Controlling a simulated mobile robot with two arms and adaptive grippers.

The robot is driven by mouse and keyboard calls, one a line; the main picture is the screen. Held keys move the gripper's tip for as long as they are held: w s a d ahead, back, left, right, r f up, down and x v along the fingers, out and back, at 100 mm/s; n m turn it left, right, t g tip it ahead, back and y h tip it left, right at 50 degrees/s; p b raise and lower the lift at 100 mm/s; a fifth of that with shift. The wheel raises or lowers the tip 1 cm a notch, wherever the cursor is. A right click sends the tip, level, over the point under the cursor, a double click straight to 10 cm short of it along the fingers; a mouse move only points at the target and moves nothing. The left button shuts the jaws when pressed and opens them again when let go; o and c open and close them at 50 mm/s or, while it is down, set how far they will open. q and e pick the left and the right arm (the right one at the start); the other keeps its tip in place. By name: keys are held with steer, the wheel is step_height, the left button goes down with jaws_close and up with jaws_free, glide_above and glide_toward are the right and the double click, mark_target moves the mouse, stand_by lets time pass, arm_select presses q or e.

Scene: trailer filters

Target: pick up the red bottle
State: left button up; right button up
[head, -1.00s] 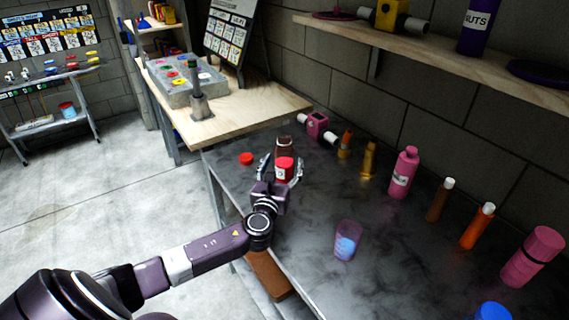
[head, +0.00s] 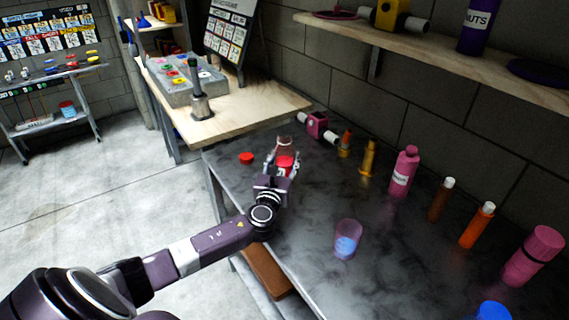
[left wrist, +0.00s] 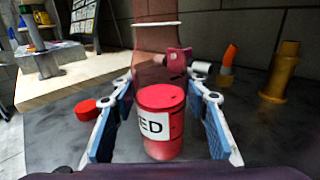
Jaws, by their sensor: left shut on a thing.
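The red bottle (head: 285,162) stands near the far left part of the dark workbench. In the left wrist view, its red body (left wrist: 162,122) carries a white label ending in "ED". A translucent reddish-brown part (left wrist: 156,50) with a pale ring rises behind and above it; I cannot tell whether they are one piece. My left gripper (head: 280,160) is shut on the red bottle, with a blue-padded finger on each side, also in the left wrist view (left wrist: 160,105). The bottle's base is hidden in the head view. My right gripper is not in view.
A red cap (head: 246,158) lies left of the gripper. A pink device (head: 317,125), orange bottle (head: 345,144), gold bottle (head: 368,157) and pink bottle (head: 404,171) line the wall. A purple translucent cup (head: 347,238) stands nearer. The bench between is clear.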

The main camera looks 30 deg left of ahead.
mark_target(285, 134)
arm_select(q)
steer(key=shift+r, duration=0.1)
steer(key=shift+r, duration=0.1)
steer(key=shift+r, duration=0.75)
step_height(285, 134, up, 15)
steer(key=p, duration=0.2)
steer(key=shift+f+p, duration=0.15)
steer(key=shift+p, duration=0.25)
step_height(285, 134, up, 3)
steer(key=shift+w+r, duration=0.1)
steer(key=shift+r, duration=0.05)
